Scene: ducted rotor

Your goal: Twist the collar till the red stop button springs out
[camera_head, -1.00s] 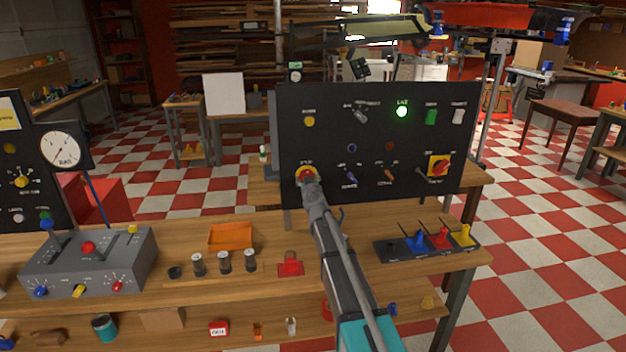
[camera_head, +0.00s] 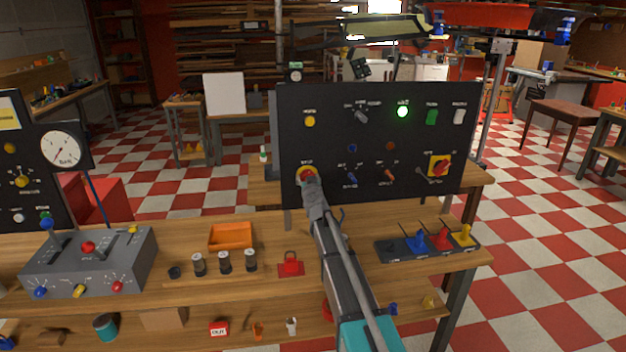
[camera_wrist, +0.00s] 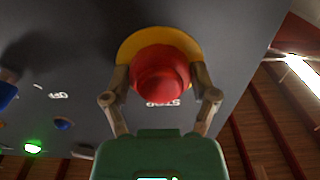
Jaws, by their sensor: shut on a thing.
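The red stop button (camera_wrist: 160,74) with its round collar fills the middle of the wrist view, in front of a yellow backing disc (camera_wrist: 158,38) on the dark panel. In the head view the red stop button (camera_head: 307,172) is at the panel's lower left, partly hidden by my gripper (camera_head: 309,181). In the wrist view my gripper (camera_wrist: 161,92) has one finger on each side of the red part and is shut on it. Whether the button is pressed in or sprung out cannot be told.
On the bench below stand an orange tray (camera_head: 231,236), a red block (camera_head: 291,265) and a rack with coloured handles (camera_head: 428,246).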

